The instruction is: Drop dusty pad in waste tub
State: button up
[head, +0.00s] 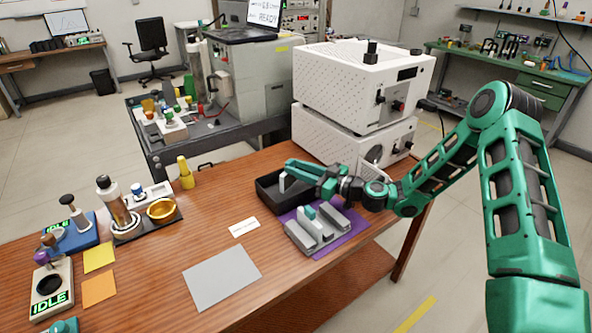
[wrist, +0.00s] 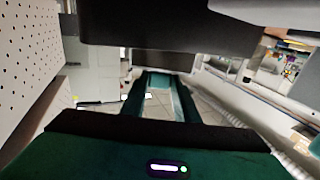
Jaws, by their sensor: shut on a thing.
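The black open-topped tub (head: 264,200), which looks like the waste tub, stands on the wooden table in front of the white perforated boxes. My gripper (head: 287,178) reaches over it from the right, fingers pointing left. It is shut on a small pale piece (head: 283,184), likely the dusty pad, which shows at the fingertips over the tub. Whether the piece touches the tub floor or wall I cannot tell. In the wrist view the green fingers (wrist: 160,82) show, but the held piece is not clear there.
A grey slotted block (head: 300,238) sits on a purple mat (head: 350,240) just in front of the tub. Two stacked white perforated boxes (head: 345,85) stand behind. A grey sheet (head: 222,277) and a small white card (head: 244,227) lie on the table to the left.

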jog(key=shift+f, duration=0.6)
jog(key=o, duration=1)
jog(key=v, duration=0.2)
jog(key=r+v, duration=0.1)
jog(key=v, duration=0.4)
jog(key=shift+s+d+r, duration=0.1)
jog(key=shift+d+r, duration=0.05)
jog(key=shift+d, duration=0.1)
jog(key=shift+s, duration=0.1)
